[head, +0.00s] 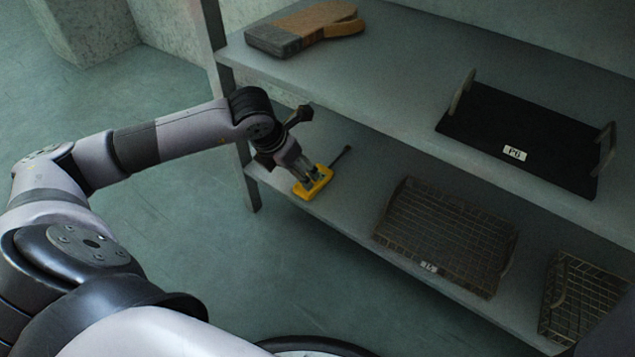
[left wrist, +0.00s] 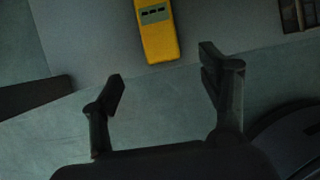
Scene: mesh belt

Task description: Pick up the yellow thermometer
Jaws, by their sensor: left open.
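The yellow thermometer (head: 318,188) lies on the lower shelf near its left end, with a thin dark probe pointing to the back right. My left gripper (head: 308,177) is right above or beside it in the head view and overlaps part of it. In the left wrist view the thermometer (left wrist: 157,30) shows a small display and lies ahead of the fingertips. My left gripper (left wrist: 163,85) is open there, with nothing between its fingers. The thermometer's upper end is cut off by the picture edge. My right gripper is not in view.
The lower shelf (head: 350,215) also bears a wire basket (head: 445,235) and a second wire basket (head: 590,300) farther right. A shelf post (head: 232,120) stands left of the gripper.

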